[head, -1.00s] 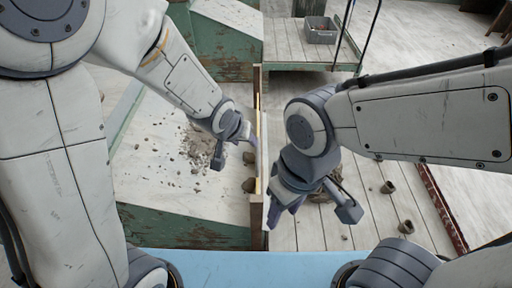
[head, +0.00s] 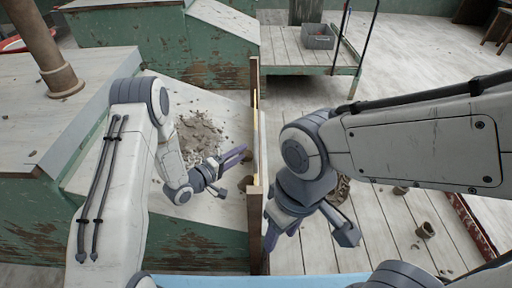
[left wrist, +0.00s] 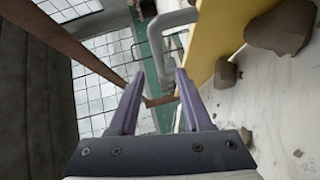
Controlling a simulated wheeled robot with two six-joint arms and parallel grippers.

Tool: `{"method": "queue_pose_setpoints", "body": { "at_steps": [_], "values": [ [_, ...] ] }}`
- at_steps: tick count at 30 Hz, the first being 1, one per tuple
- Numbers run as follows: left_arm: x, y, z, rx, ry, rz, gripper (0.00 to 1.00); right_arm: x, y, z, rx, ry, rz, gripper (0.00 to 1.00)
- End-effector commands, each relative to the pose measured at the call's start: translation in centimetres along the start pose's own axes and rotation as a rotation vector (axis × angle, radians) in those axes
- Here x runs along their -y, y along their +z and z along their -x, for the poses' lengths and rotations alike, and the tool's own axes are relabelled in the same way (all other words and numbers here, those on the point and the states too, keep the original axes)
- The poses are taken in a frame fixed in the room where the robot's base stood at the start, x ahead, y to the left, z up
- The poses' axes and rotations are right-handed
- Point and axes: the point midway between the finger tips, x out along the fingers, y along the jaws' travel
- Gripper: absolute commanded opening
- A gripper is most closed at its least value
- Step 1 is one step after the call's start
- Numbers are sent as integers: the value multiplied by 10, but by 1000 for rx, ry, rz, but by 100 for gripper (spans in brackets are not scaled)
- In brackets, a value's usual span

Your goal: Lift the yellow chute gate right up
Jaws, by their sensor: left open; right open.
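The yellow chute gate (head: 256,112) shows as a thin upright edge between two brown wooden posts in the head view. In the left wrist view it is a broad yellow panel (left wrist: 222,38) at upper right. A grey bent handle (left wrist: 153,42) stands beside it, ahead of my fingertips. My left gripper (head: 243,158) is open on the clay side, its purple fingers pointing at the gate. In the wrist view the open fingers (left wrist: 159,82) hold nothing, and the handle's lower end appears between their tips. My right gripper (head: 272,236) is open on the other side, low by the near post.
Clay trimmings (head: 200,135) lie on the pale chute floor left of the gate. The near wooden post (head: 254,228) and far post (head: 254,75) flank the gate. A grey bin (head: 318,36) stands on a platform behind. Loose clay lumps (head: 425,230) lie on the right-hand planks.

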Motion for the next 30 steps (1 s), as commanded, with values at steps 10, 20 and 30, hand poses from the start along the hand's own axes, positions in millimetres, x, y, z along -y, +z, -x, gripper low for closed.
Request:
{"method": "queue_pose_setpoints", "body": {
  "at_steps": [10,20,30],
  "values": [
    [1,1,-64,1,0,-5,49,-1,1,-11,0,0,0,50],
    [0,0,-81,-1,-2,-3,49,-1,1,-13,0,0,0,50],
    [0,0,-80,-1,-2,-3,0,-1,1,-12,0,0,0,50]
  ]
}}
